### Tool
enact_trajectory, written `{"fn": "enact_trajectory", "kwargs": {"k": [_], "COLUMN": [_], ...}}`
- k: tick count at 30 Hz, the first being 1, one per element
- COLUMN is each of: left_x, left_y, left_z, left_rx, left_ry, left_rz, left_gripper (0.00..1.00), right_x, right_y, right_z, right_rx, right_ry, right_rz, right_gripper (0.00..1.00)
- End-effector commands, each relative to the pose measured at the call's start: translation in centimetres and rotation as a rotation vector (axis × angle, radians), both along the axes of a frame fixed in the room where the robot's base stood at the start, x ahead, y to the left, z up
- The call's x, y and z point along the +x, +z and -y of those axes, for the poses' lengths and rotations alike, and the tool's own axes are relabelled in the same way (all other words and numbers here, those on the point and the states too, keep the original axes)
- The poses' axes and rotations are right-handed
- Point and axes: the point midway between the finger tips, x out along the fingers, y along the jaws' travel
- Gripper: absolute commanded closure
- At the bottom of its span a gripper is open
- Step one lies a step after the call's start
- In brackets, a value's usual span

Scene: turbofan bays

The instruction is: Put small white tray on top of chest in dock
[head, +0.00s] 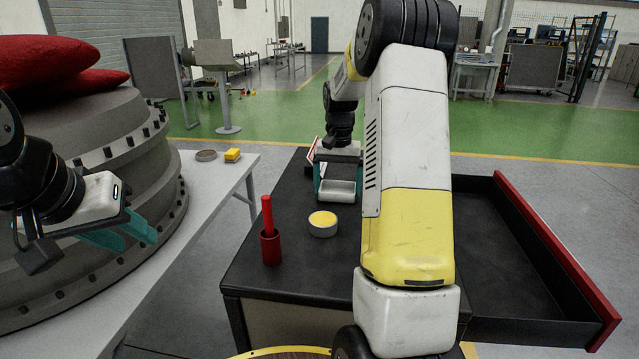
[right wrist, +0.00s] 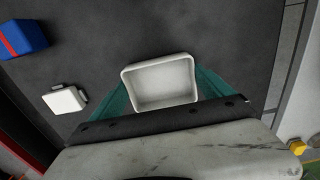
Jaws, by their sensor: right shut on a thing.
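The small white tray (head: 337,190) is between the teal fingers of my right gripper (head: 337,178), at the far part of the black chest top (head: 300,225). In the right wrist view the tray (right wrist: 160,82) is open side up and empty, with a finger at each side. Dark surface lies beneath it; I cannot tell whether the tray touches it. My left gripper (head: 122,236) is empty, its teal fingers apart, in front of the large grey round casing at the left.
On the chest top stand a red cup (head: 270,248) with a red stick and a round yellow-topped tub (head: 323,224). A drawer (head: 520,262) stands open at the right. The right wrist view shows a blue box (right wrist: 22,38) and a white block (right wrist: 64,99).

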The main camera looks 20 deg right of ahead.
Motion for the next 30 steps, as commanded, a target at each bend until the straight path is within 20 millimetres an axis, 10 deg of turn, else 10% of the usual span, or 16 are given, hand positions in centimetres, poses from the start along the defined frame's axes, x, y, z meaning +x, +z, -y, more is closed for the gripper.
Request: {"fn": "enact_trajectory", "kwargs": {"k": [5,6,8,19,30], "left_x": [0.0,0.0,0.0,0.0,0.0], "left_y": [0.0,0.0,0.0,0.0,0.0], "left_z": [0.0,0.0,0.0,0.0,0.0], "left_rx": [0.0,0.0,0.0,0.0,0.0], "left_ry": [0.0,0.0,0.0,0.0,0.0], "left_rz": [0.0,0.0,0.0,0.0,0.0], "left_gripper": [0.64,0.64,0.64,0.64,0.64], "right_x": [0.0,0.0,0.0,0.0,0.1], "right_y": [-0.2,-0.3,-0.2,1.0,8.6], "right_z": [0.0,0.0,0.0,0.0,0.0], "right_rx": [0.0,0.0,0.0,-0.001,-0.001], "right_ry": [0.0,0.0,0.0,0.0,0.0], "right_rz": [-0.001,-0.001,-0.001,0.002,0.004], "right_gripper": [0.54,0.08,0.0,0.0,0.0]}}
